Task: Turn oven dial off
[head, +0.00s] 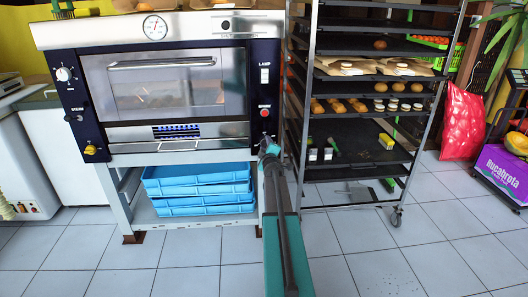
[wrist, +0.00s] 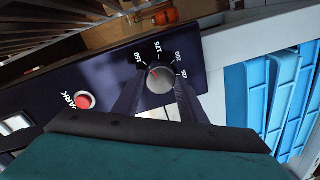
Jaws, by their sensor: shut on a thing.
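The oven (head: 75,100) stands at the left in the head view, with a dark front panel and a glass door. Its grey round dial (wrist: 160,82) shows in the wrist view, with white temperature numbers around it. A small red mark on the dial points roughly towards the 150. My gripper (wrist: 159,92) has one dark finger on each side of the dial and is shut on it. In the head view my gripper (head: 268,150) is at the lower right corner of the oven front and hides the dial.
A red button (head: 265,112) and a lamp switch (head: 264,75) sit above the dial. Blue trays (head: 197,191) are stacked below the oven. A wheeled rack (head: 308,110) with bread stands close on the right. The tiled floor in front is clear.

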